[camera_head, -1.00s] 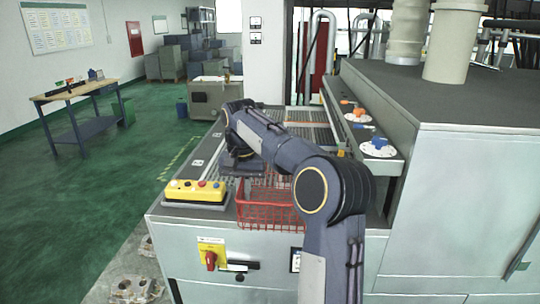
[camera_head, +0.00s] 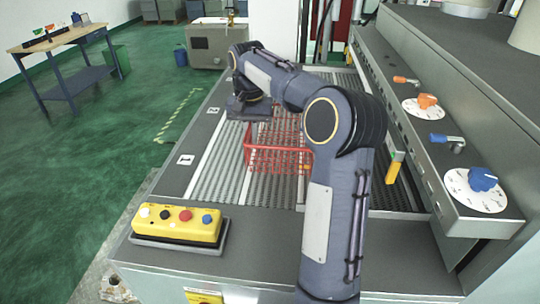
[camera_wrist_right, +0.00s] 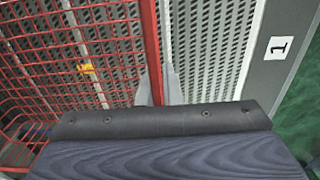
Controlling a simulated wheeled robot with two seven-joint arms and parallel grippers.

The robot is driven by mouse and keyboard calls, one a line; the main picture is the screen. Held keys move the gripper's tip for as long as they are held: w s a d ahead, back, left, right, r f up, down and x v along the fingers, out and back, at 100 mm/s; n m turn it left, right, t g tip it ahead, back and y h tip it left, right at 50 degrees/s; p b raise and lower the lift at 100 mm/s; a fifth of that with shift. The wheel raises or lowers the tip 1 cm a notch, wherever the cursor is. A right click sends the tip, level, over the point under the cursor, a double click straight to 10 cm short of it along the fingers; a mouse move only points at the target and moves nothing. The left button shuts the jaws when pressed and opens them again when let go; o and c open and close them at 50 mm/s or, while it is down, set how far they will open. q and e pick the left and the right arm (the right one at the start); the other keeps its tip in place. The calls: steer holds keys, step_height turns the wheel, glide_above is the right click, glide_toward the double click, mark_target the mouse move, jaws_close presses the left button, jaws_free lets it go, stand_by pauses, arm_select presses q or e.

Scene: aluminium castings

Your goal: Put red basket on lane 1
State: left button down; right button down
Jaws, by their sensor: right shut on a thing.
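The red wire basket (camera_head: 278,160) is over the mesh lanes of the conveyor in the head view, partly behind my right arm. My right gripper (camera_head: 249,112) is shut on the basket's left side. In the right wrist view, grey fingertips (camera_wrist_right: 158,86) close around a red rim bar, and the basket (camera_wrist_right: 70,60) spreads to the left. Lane 1 (camera_head: 220,170) is the mesh strip beside the "1" label (camera_head: 185,160), left of most of the basket. The label also shows in the wrist view (camera_wrist_right: 279,48). I cannot tell whether the basket touches the mesh. My left gripper is out of view.
A yellow button box (camera_head: 178,222) sits at the front left corner. A "2" label (camera_head: 213,110) lies farther back. A sloped panel with blue (camera_head: 482,179) and orange (camera_head: 427,101) knobs bounds the right side. A workbench (camera_head: 60,45) stands far left.

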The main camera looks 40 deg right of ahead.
step_height(320, 180, down, 4)
steer(key=shift+s+a+r, duration=0.1)
steer(key=shift+r, duration=0.05)
step_height(320, 180, down, 4)
steer(key=shift+f+p, duration=0.1)
steer(key=shift+p, duration=0.35)
steer(key=c, duration=2)
jaws_free()
steer(key=shift+f, duration=0.15)
steer(key=shift+c, duration=0.2)
steer(key=o, duration=0.4)
steer(key=shift+o, duration=0.2)
